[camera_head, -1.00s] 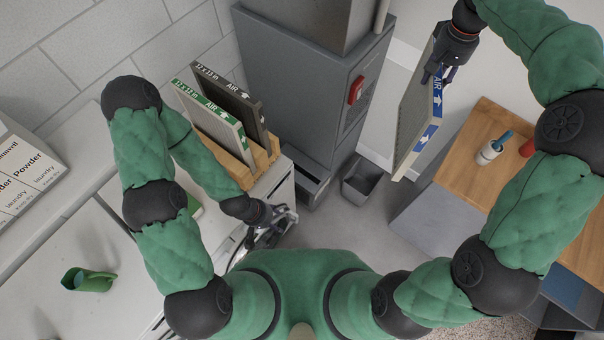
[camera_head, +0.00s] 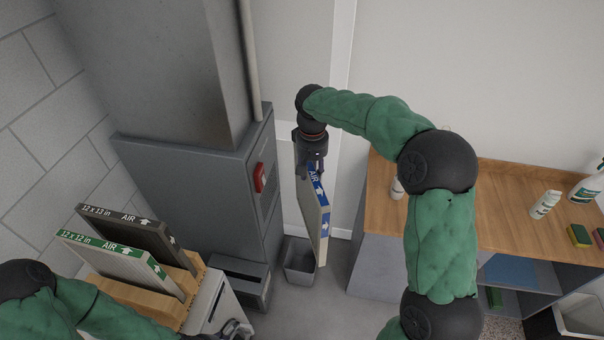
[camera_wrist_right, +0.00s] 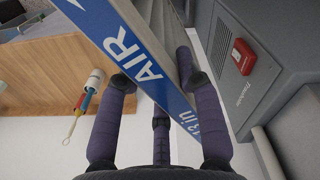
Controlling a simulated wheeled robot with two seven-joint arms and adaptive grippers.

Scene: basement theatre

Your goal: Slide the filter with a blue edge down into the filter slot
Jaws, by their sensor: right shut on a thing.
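The filter with a blue edge (camera_head: 318,196) hangs upright, slightly tilted, below my right gripper (camera_head: 313,164), to the right of the grey furnace cabinet. The right gripper is shut on its upper end. In the right wrist view the blue edge with "AIR" lettering (camera_wrist_right: 135,50) runs between the fingers (camera_wrist_right: 155,78). A low grey housing with a dark top opening (camera_head: 240,272), apparently the filter slot, stands at the cabinet's foot, left of the filter and apart from it. My left gripper (camera_head: 235,328) shows only partly at the bottom edge; its jaws are unclear.
A green-edged filter (camera_head: 115,258) and a black-edged filter (camera_head: 135,232) stand in a wooden rack (camera_head: 170,315) at left. A grey bin (camera_head: 299,262) sits on the floor below the held filter. A wooden-topped bench (camera_head: 490,205) with bottles is at right. A red switch (camera_head: 259,177) is on the cabinet.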

